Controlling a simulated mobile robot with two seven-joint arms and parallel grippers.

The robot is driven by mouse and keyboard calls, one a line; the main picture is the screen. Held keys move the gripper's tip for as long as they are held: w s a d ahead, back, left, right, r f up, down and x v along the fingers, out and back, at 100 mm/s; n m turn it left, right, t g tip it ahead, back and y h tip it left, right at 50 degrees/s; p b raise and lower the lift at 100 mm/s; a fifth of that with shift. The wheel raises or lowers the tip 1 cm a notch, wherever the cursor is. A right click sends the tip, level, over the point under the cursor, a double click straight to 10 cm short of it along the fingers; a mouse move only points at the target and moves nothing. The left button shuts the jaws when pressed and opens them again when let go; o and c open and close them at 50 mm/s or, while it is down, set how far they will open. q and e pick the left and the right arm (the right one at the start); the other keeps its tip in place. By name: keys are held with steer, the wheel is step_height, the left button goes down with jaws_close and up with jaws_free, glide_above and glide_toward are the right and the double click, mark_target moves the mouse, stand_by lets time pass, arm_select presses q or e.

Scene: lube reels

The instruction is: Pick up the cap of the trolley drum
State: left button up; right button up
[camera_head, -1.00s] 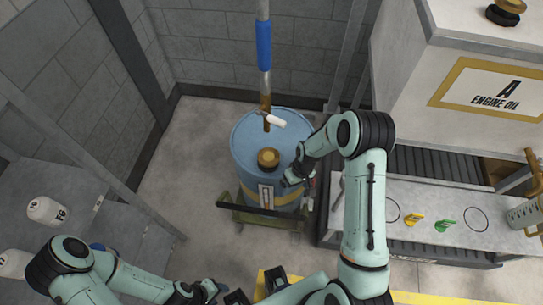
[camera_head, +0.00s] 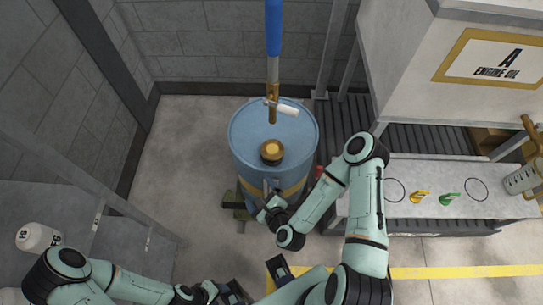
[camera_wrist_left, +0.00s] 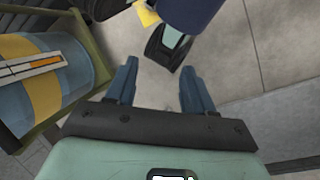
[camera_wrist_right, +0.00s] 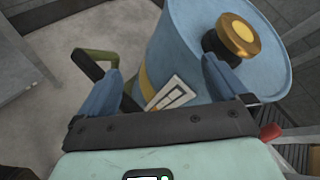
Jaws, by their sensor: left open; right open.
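The blue trolley drum (camera_head: 262,160) stands upright in the middle of the head view. Its brass-coloured cap (camera_head: 271,150) with a dark base sits on the drum top near the front edge. In the right wrist view the cap (camera_wrist_right: 238,35) is at upper right, just beyond the right finger. My right gripper (camera_head: 266,203) is open and empty in front of the drum, below the cap's level, near the drum's label (camera_wrist_right: 170,94). My left gripper (camera_wrist_left: 155,85) is open and empty, low at the front; the drum (camera_wrist_left: 35,80) shows at its left.
A pump tube with a blue grip (camera_head: 273,28) rises from the drum top behind the cap. The engine oil tank (camera_head: 440,75) and a bench with a yellow funnel (camera_head: 420,196) stand at right. A grey table (camera_head: 90,215) is at left.

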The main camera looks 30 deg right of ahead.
mark_target(273, 153)
steer(key=d+r+m+t+h+b, duration=0.25)
steer(key=d+m+h, duration=0.3)
steer(key=m, duration=0.35)
steer(key=shift+m+g, duration=0.25)
steer(key=shift+m, duration=0.35)
steer(key=b+x, duration=0.1)
steer(key=x, duration=0.1)
steer(key=r+x, duration=0.1)
steer(key=x, duration=0.2)
steer(key=d+b+x, duration=0.1)
steer(key=x, duration=0.2)
steer(key=shift+r+b, duration=0.15)
steer(key=shift+b, duration=0.15)
steer(key=x, duration=0.5)
steer(key=shift+w+d, duration=0.2)
steer(key=shift+w, duration=0.1)
arm_select(q)
steer(key=shift+t, duration=0.3)
step_height(273, 153, down, 6)
steer(key=shift+s+r, duration=0.1)
steer(key=shift+r, duration=0.15)
arm_select(e)
steer(key=c, duration=0.7)
